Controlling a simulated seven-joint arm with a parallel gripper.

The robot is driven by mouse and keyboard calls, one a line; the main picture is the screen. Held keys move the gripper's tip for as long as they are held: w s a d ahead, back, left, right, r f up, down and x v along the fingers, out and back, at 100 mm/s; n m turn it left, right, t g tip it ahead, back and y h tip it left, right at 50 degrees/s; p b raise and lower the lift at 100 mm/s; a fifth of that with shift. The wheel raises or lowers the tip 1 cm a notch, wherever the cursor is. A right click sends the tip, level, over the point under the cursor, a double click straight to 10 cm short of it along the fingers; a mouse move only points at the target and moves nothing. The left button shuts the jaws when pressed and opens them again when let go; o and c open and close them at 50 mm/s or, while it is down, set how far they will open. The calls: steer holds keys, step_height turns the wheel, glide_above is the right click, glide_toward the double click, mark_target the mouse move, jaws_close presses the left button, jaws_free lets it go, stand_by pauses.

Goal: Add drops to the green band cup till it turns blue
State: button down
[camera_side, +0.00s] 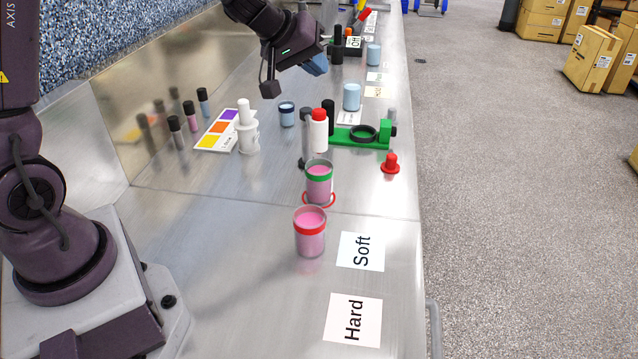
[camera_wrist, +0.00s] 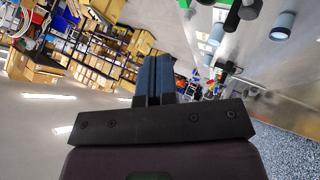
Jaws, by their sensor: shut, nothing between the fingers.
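The green band cup (camera_side: 319,184) stands on the metal bench in the side view, filled with pink liquid, next to a red ring. The red band cup (camera_side: 310,235) stands just in front of it, also holding pink liquid. A white bottle with a red cap (camera_side: 319,130) stands upright behind the green band cup. A white bottle with a white top (camera_side: 248,130) stands to its left. My gripper (camera_side: 318,66) is raised above the bench, behind and above the cups, apart from them. In the wrist view my gripper (camera_wrist: 154,78) has its blue fingers together with nothing held.
A green stand (camera_side: 360,136) and a red dropper bulb (camera_side: 390,163) are at the right. Blue cups (camera_side: 352,97) stand farther back. A colour chart (camera_side: 219,129) and several dark-capped vials are at left. Soft (camera_side: 361,251) and Hard (camera_side: 353,320) cards lie in front.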

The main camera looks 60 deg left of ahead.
mark_target(319, 114)
stand_by(0.8)
steer(key=shift+d, duration=0.2)
steer(key=r, duration=0.3)
steer(key=shift+a+r, duration=0.2)
steer(key=shift+r, duration=0.2)
steer(key=shift+f, duration=0.1)
steer(key=shift+f, duration=4.35)
steer(key=shift+f, duration=0.4)
